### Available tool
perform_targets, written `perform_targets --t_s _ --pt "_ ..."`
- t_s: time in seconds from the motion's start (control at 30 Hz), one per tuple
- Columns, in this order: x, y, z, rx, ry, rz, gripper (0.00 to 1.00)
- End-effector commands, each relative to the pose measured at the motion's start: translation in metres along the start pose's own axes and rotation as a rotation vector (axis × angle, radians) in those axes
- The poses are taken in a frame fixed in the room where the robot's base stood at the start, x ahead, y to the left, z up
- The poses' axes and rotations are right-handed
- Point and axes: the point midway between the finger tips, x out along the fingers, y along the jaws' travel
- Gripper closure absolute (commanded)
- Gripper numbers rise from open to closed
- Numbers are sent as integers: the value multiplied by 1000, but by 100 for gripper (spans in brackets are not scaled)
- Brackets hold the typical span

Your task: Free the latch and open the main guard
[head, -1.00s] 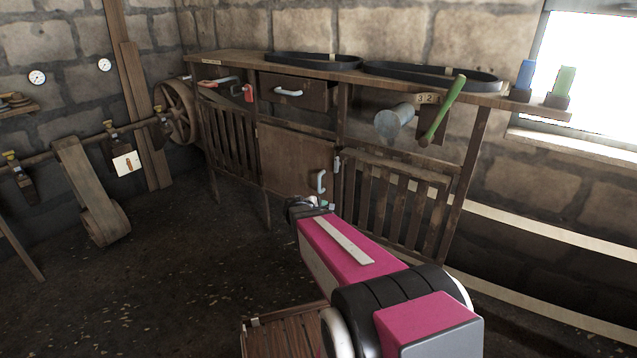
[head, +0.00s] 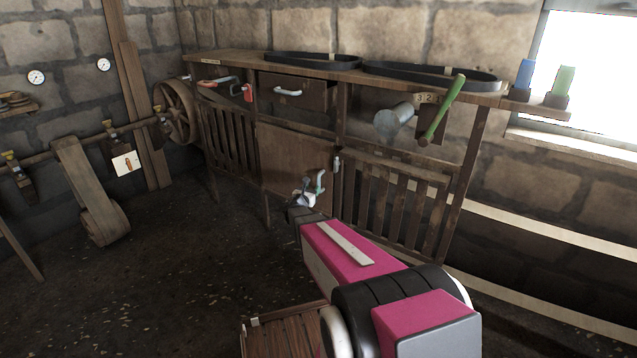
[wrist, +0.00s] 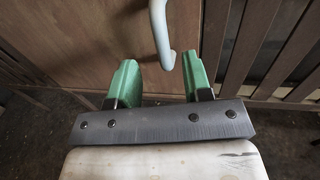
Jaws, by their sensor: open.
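The main guard appears to be the brown wooden panel (head: 285,155) in the middle of the bench frame; it looks closed. Its pale curved handle (head: 321,180) is near the lower right edge, partly hidden by my gripper in the head view. A small grey metal fitting, possibly the latch (head: 337,164), sits at the panel's right edge; its state is too small to tell. My gripper (head: 309,192) is open in front of the panel. In the wrist view, the handle's lower end (wrist: 167,60) shows between and just beyond the green fingertips (wrist: 160,78); nothing is gripped.
Slatted panels (head: 397,200) flank the guard. Above are a drawer (head: 300,92), a grey cylinder (head: 393,123) and a green lever (head: 443,110). Black belts (head: 430,75) lie on the bench top. A wooden crate (head: 285,328) stands low in front. Floor to the left is open.

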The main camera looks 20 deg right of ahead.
Motion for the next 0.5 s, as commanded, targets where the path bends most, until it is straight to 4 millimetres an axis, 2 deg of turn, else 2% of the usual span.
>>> perform_targets --t_s 0.03,0.3,0.5 --pt "11 2 -1 1 -1 -1 55" --pt "59 1 -1 1 -1 -2 55" --pt "79 1 0 2 0 -1 55"
